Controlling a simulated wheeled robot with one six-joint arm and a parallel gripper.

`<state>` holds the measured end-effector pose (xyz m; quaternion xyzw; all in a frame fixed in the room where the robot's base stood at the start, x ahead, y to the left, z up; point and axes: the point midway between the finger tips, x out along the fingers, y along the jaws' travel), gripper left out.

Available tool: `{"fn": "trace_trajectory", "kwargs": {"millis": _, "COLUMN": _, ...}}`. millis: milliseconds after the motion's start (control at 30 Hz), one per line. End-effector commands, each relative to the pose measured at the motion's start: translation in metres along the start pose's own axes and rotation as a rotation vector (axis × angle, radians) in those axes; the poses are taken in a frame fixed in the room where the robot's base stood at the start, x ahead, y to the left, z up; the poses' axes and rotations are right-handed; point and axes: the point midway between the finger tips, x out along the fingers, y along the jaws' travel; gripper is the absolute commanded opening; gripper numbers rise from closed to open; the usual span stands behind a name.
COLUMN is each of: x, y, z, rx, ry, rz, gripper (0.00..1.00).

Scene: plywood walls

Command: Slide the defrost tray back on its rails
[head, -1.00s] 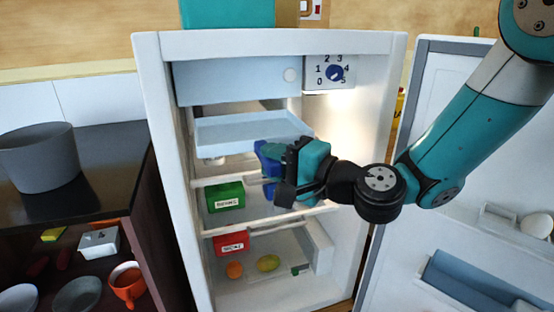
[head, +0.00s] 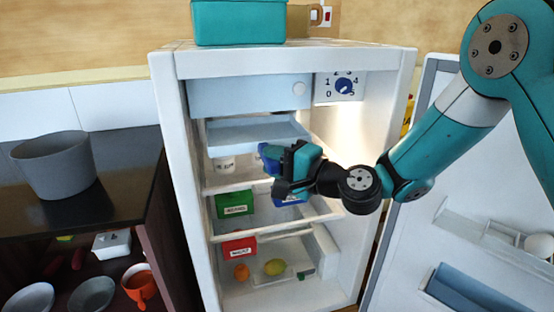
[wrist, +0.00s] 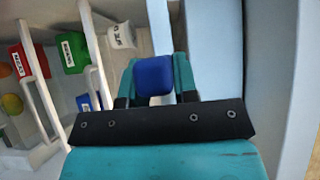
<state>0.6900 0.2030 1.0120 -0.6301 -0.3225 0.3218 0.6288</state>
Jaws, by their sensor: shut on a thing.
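The defrost tray (head: 255,134) is a shallow pale-blue tray just under the freezer box in the open fridge. In the wrist view its pale surface (wrist: 212,50) lies close beside the gripper. My gripper (head: 274,158) is at the tray's front, near its lower right part. It is shut on a dark-blue block, which shows between the teal fingers in the wrist view (wrist: 154,78). I cannot tell whether this block is joined to the tray. The rails are hidden.
A white cup (head: 224,165) stands under the tray. Green (head: 235,204), blue (head: 290,200) and red (head: 239,247) boxes sit on the shelves below. The freezer box (head: 250,95) is directly above. The fridge door (head: 470,210) stands open at right.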

Motion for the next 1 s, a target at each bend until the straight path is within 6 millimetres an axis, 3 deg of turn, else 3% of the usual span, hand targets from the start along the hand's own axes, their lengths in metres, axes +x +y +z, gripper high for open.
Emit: {"fn": "trace_trajectory", "kwargs": {"millis": 1000, "x": 0.051, "y": -0.002, "z": -0.04, "rx": -0.001, "ry": -0.001, "rz": -0.001, "gripper": 0.0}}
